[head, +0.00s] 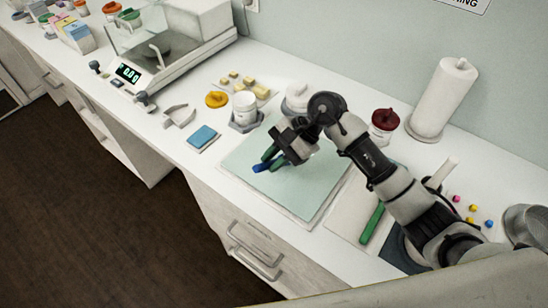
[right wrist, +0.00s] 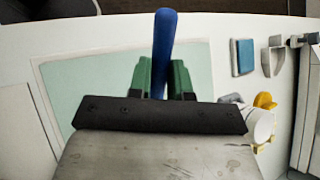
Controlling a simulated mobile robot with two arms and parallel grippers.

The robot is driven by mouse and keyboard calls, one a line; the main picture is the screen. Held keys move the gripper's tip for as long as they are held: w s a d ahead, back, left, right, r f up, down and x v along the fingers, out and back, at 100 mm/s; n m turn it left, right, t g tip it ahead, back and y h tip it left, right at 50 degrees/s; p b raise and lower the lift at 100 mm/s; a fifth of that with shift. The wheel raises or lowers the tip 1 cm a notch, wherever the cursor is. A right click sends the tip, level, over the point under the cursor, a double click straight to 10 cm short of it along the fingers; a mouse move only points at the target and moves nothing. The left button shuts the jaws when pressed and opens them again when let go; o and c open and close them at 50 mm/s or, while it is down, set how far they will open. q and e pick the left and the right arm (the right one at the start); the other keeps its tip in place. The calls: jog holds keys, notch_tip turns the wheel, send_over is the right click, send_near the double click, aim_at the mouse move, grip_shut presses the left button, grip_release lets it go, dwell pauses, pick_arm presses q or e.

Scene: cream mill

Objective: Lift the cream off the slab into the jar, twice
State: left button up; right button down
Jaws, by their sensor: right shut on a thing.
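The pale green slab (head: 250,155) lies on the counter in the middle of the head view. My right gripper (head: 267,160), with green fingers, is over it, shut on a blue handle (head: 260,167). The handle (right wrist: 165,45) also shows between the fingers (right wrist: 160,80) in the right wrist view. I cannot make out the working end of this blue tool. The white jar (head: 245,105) stands upright, open, in a grey holder left of the slab's far corner. It shows at the right in the right wrist view (right wrist: 262,126). I cannot make out any cream on the slab. My left gripper is out of view.
A yellow lid (head: 216,99) and a blue pad (head: 203,137) lie left of the jar. A balance (head: 145,70) stands farther left. A green-handled tool (head: 371,222) lies right of the slab. A red-lidded jar (head: 384,125) and paper roll (head: 444,95) stand behind.

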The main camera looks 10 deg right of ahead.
dwell(0.5)
jog(key=shift+r+p, duration=0.55)
jog(key=shift+r, duration=2.45)
